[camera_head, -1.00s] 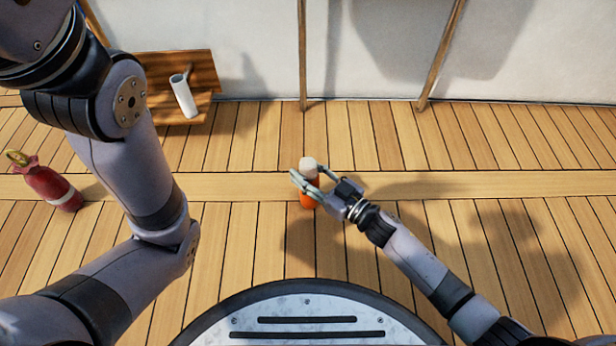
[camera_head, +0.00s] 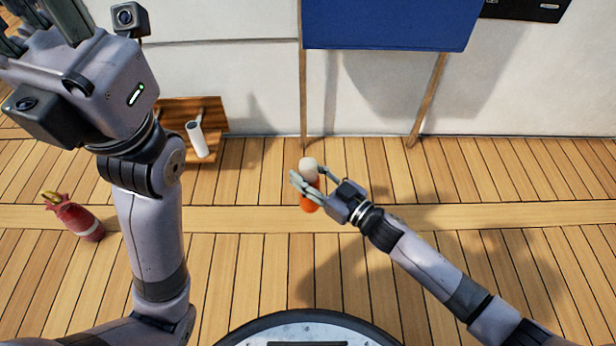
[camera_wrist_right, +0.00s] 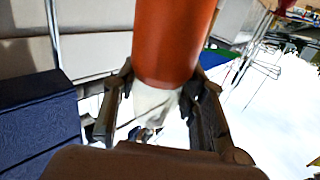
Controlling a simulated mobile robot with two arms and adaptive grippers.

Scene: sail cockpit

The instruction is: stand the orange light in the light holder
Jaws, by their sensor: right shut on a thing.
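The orange light (camera_head: 309,203) has an orange body and a white rounded end. My right gripper (camera_head: 308,178) is shut on it near the white end, which points up in the head view. In the right wrist view the orange body (camera_wrist_right: 172,40) fills the top middle, with the white part between the two fingers (camera_wrist_right: 158,108). The light holder, seemingly the white tube (camera_head: 198,140), leans on a wooden rack at the wall, left of and apart from the light. My left gripper (camera_head: 40,28) is at the top left, its fingertips cut off by the frame.
The wooden rack (camera_head: 212,112) stands against the white wall. A red bottle-like thing with a white band (camera_head: 75,217) lies on the planked floor at left. A blue panel (camera_head: 390,22) on wooden posts is at the top. The floor between light and rack is clear.

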